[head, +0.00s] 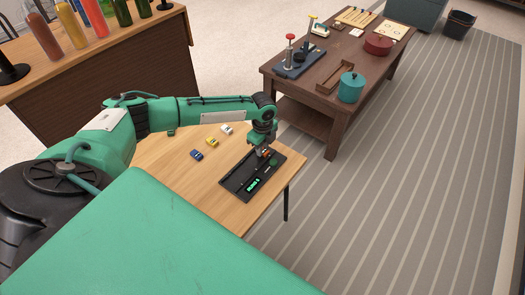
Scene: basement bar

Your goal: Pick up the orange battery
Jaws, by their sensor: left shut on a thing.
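My left gripper (264,151) points down over the upper part of a black charger-like tray (238,192) on the small wooden table. It is shut on the orange battery (266,153), of which only a small orange patch shows between and beside the fingers. I cannot tell whether the battery touches the tray. The tray has a lit green display and a round green mark. My right gripper is not in view.
Blue (196,154), yellow (211,141) and white (226,129) blocks lie in a row left of the tray on the wooden table (180,175). A dark brown table (325,90) with a teal pot (351,87) stands behind. A bar counter with bottles is at upper left. Striped floor at right is clear.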

